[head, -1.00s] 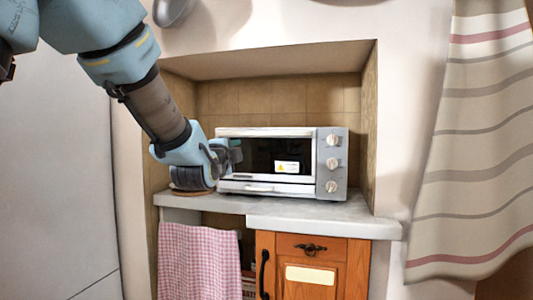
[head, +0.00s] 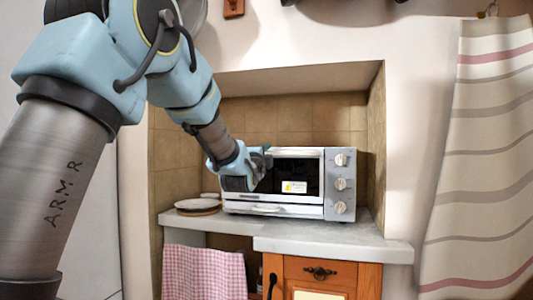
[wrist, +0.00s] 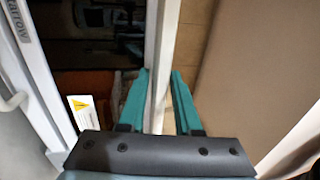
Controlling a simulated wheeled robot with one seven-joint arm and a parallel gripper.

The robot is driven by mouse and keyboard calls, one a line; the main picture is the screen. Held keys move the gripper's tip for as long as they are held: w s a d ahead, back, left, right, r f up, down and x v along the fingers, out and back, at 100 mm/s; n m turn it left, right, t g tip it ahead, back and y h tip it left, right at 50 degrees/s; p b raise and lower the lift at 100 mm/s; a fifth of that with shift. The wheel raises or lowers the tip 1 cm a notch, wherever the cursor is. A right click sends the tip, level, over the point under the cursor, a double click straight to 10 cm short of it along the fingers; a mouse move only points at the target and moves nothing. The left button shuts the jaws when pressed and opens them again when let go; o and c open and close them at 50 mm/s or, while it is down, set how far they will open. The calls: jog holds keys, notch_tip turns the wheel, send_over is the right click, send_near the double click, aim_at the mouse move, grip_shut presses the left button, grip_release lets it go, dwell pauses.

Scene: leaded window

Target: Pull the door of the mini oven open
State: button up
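The mini oven (head: 340,212) is a silver-white box on the counter in the niche. Its dark glass door (head: 300,175) carries a yellow-and-white sticker and looks closed in the head view. My gripper (head: 265,160) is at the door's upper left, and my wrist covers part of the glass there. In the wrist view the teal fingers (wrist: 159,95) are apart, one on each side of a white bar (wrist: 163,40) along the door's top edge. A gap shows between the right finger and the bar; contact on the left side is unclear.
Plates (head: 198,205) lie on the grey counter (head: 330,240) left of the oven. Three knobs (head: 340,184) line its right side. The tiled niche walls enclose it. A checked cloth (head: 204,272) hangs below, and a striped curtain (head: 480,160) hangs at right.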

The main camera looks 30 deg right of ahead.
grip_shut()
dwell(1.5)
